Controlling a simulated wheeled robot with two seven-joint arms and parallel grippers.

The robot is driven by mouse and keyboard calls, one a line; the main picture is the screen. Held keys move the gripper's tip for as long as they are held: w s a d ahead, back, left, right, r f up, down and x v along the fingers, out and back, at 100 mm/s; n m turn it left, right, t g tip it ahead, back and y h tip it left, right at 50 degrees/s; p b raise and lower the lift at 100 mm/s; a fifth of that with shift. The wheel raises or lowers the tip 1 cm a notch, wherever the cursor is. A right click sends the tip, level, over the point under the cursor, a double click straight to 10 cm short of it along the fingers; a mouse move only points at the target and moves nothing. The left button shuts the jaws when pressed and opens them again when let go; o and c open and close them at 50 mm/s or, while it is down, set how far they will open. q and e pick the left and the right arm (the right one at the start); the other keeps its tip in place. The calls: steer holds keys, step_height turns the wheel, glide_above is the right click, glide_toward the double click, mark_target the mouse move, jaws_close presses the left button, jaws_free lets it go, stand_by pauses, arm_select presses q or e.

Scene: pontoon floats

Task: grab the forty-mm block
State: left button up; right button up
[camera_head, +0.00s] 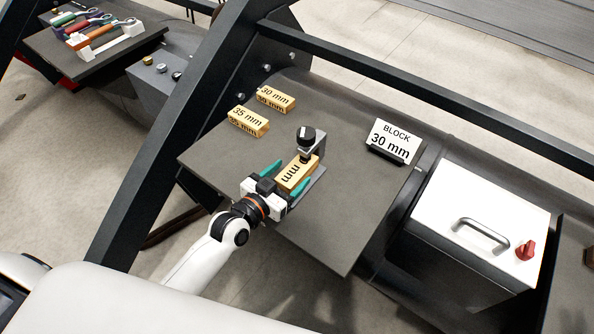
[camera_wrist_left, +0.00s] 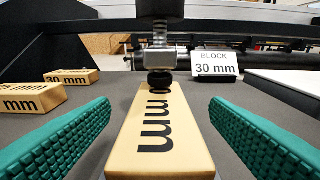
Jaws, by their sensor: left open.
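A gold block (camera_head: 293,177) lies on the dark table under a toggle clamp or press with a black knob (camera_head: 306,136). "mm" shows on its top; its number is hidden. My left gripper (camera_head: 286,179) is open, with a teal finger on each side of this block. In the left wrist view the block (camera_wrist_left: 160,135) lies between the fingers, with gaps on both sides, and the black clamp foot (camera_wrist_left: 160,80) is at its far end. Two other gold blocks, marked 35 mm (camera_head: 248,121) and 30 mm (camera_head: 270,99), lie at the table's back left. My right gripper is not in view.
A sign (camera_head: 393,141) reading "BLOCK 30 mm" stands at the table's right. A white-lidded box (camera_head: 480,220) with a handle and red knob is to the right. Dark frame beams (camera_head: 175,130) rise left and behind. The table's front (camera_head: 335,245) is clear.

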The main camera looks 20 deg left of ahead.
arm_select(q)
steer(key=shift+x, duration=1.2)
steer(key=shift+f, duration=0.1)
steer(key=c, duration=1.1)
